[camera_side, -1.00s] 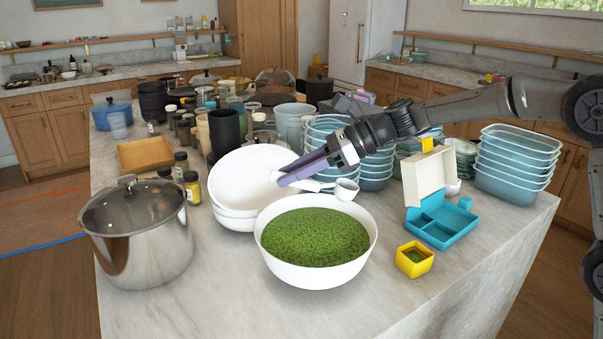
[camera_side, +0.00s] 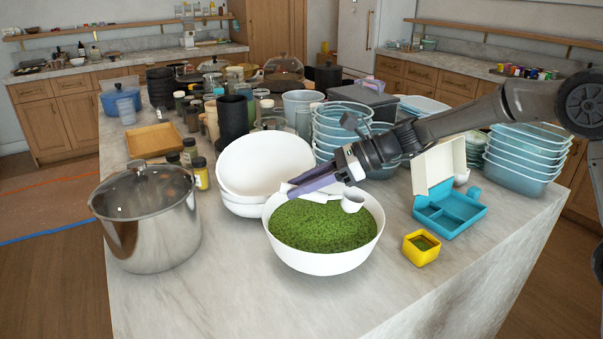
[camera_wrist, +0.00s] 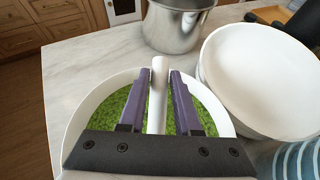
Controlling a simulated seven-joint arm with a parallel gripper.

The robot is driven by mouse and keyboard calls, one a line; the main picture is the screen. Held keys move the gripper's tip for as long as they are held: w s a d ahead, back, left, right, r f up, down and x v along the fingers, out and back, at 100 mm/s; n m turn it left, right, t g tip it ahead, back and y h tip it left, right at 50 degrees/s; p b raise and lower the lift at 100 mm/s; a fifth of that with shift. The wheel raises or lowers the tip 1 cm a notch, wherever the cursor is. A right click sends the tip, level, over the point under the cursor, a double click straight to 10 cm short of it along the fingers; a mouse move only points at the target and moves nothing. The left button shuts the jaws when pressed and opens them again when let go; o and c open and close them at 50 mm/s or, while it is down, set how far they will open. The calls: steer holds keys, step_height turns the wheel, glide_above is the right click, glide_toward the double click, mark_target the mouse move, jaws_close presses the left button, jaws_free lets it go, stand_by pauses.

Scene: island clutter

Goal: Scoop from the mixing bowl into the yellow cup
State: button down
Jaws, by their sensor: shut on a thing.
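The white mixing bowl (camera_side: 325,262) stands near the front of the counter, full of green granular stuff (camera_side: 315,228); it also shows in the wrist view (camera_wrist: 82,112). My gripper (camera_side: 290,190) is over the bowl's back edge, its purple fingers shut on the handle of a white scoop. The scoop's cup (camera_side: 353,200) hangs over the right back part of the bowl, above the green stuff. The scoop's handle (camera_wrist: 158,95) lies between the fingers in the wrist view. The yellow cup (camera_side: 421,248) stands right of the bowl with some green stuff inside. The inside of the scoop is hidden.
A blue box with an open cream lid (camera_side: 447,215) stands behind the yellow cup. Stacked white bowls (camera_side: 265,165) are behind the mixing bowl, and a steel pot (camera_side: 147,225) is at left. Blue containers (camera_side: 520,160) stand at right. The front counter is clear.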

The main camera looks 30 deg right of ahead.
step_height(320, 180, down, 7)
stand_by(0.7)
stand_by(0.4)
steer(key=shift+r, duration=0.2)
stand_by(1.2)
steer(key=shift+r, duration=0.3)
stand_by(0.9)
steer(key=shift+w+a+r, duration=0.2)
steer(key=shift+a+r, duration=0.15)
steer(key=shift+r, duration=0.8)
steer(key=shift+w+a+r, duration=0.25)
steer(key=shift+a+r, duration=0.15)
steer(key=shift+r, duration=0.8)
steer(key=shift+w+a+r, duration=0.2)
steer(key=shift+a+r, duration=0.15)
steer(key=shift+r, duration=0.8)
steer(key=shift+w+a+f+g+h, duration=0.15)
steer(key=shift+f+g+h, duration=0.65)
steer(key=shift+f+h, duration=0.6)
